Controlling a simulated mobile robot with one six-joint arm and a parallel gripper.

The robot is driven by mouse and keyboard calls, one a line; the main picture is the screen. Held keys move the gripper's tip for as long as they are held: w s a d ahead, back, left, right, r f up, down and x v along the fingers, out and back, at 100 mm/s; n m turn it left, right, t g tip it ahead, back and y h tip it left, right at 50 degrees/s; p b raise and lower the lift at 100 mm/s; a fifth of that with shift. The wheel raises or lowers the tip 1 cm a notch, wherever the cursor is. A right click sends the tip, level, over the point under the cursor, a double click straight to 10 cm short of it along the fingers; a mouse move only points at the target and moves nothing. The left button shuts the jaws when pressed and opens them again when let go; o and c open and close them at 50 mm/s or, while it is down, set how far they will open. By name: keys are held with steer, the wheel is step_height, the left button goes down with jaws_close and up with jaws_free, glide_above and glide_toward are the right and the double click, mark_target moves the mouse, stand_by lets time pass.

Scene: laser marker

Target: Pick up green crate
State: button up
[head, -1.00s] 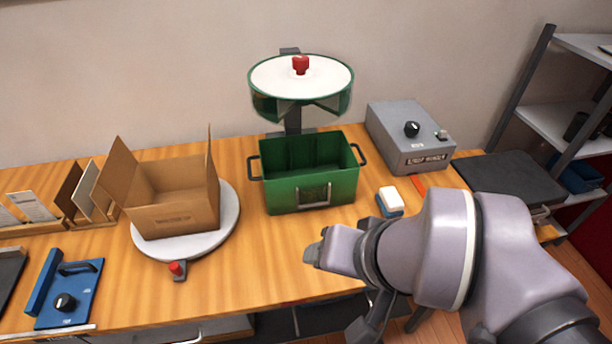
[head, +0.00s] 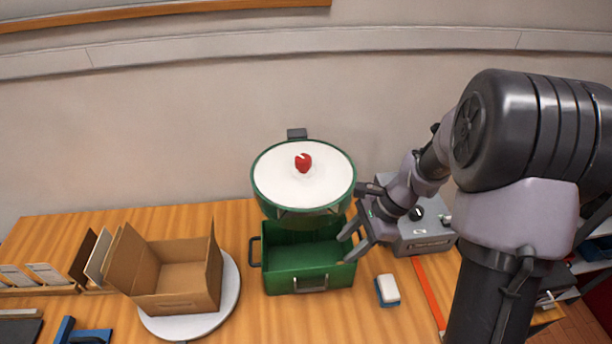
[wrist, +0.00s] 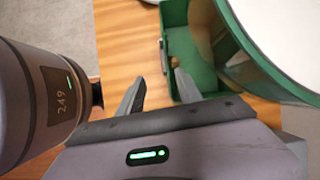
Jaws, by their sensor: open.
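The green crate (head: 310,268) stands upright on the wooden table, open at the top, with a handle at its left end and one on its front. In the wrist view, part of the crate (wrist: 183,60) shows beyond the fingertips. My gripper (head: 352,248) is open and empty at the crate's right end, near its rim. The crate's back part is hidden under the round green-and-white machine head.
The round machine head (head: 285,180) with a red knob overhangs the crate. A cardboard box (head: 180,300) sits on a white turntable to the left. A grey control box (head: 428,232) stands to the right, behind my arm. A small white-and-blue block (head: 388,290) lies in front of it.

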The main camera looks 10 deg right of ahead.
step_height(320, 180, down, 3)
steer(key=w+m, duration=0.1)
steer(key=b, duration=0.3)
glide_above(311, 277)
steer(key=s+d, duration=0.1)
steer(key=d, duration=0.2)
step_height(311, 277, down, 9)
steer(key=shift+s+d, duration=0.1)
steer(key=shift+s, duration=0.05)
steer(key=x, duration=0.5)
steer(key=shift+w+a+f+b, duration=0.1)
steer(key=shift+w+a+b, duration=0.25)
steer(key=shift+a, duration=0.2)
jaws_close()
